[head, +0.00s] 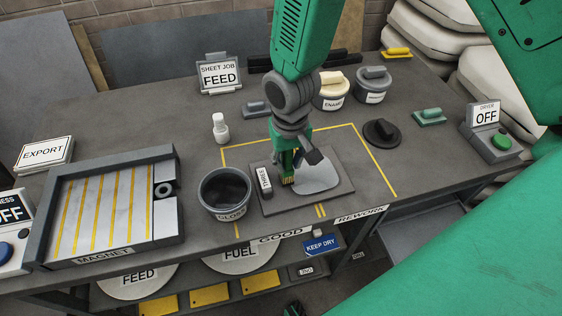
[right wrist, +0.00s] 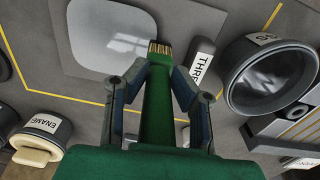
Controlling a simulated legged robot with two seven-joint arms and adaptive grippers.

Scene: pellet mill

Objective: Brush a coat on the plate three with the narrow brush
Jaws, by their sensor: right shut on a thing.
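Plate three (head: 335,200) is a grey board with a label block reading THREE (head: 265,182) at its left and a pale glossy patch (head: 322,179). My right gripper (head: 291,165) is over the plate, shut on a green-handled narrow brush (right wrist: 156,100). The brush points down, its pale bristles (right wrist: 160,48) close beside the patch's edge on the label side; whether they touch the plate I cannot tell. The label and patch also show in the right wrist view (right wrist: 112,30). My left gripper cannot be made out.
An open pot marked GLOSS (head: 225,192) with dark contents stands just left of the plate. Lidded pots, including ENAMEL (head: 331,92), stand behind. A black round lid (head: 381,133) lies to the right. A magnet tray (head: 110,205) fills the left. Yellow lines mark the work area.

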